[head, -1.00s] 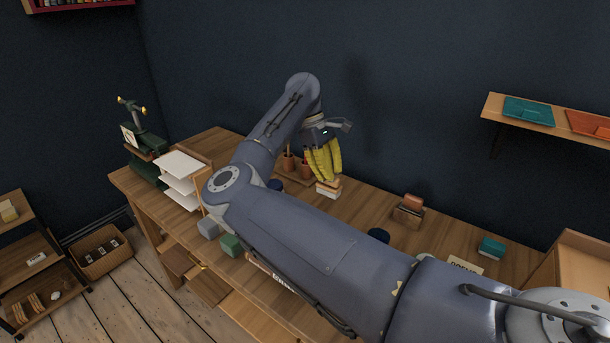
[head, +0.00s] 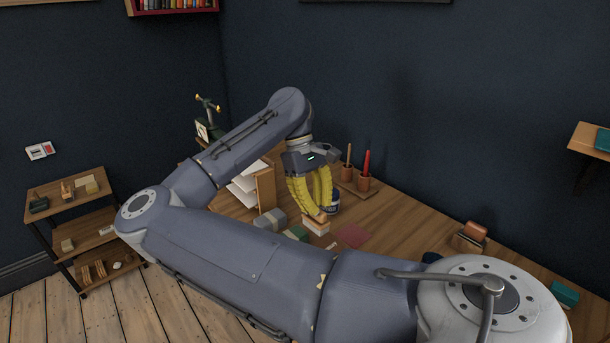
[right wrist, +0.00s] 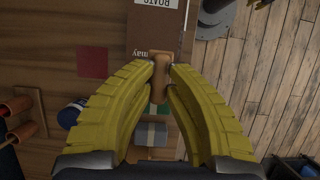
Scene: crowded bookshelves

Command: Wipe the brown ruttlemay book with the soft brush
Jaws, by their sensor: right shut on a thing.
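My right gripper (head: 312,208) has yellow fingers and is shut on the soft brush (head: 316,226), which has a wooden handle and pale bristles. In the right wrist view, the gripper (right wrist: 161,72) grips the wooden handle (right wrist: 159,82) of the brush. The brown ruttlemay book (right wrist: 146,38) lies flat just beyond the fingertips, with a label reading "BOATS" and the letters "may" partly showing. The brush handle overlaps its near edge in that view; I cannot tell whether the bristles touch it. My left gripper is not in view.
A red square (head: 352,236) lies flat on the desk. Grey (head: 270,220) and green (head: 296,233) blocks stand beside the brush. Pots with tools (head: 363,182) and a dark blue round object (head: 333,203) stand behind. A paper tray (head: 247,185) is left of the gripper.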

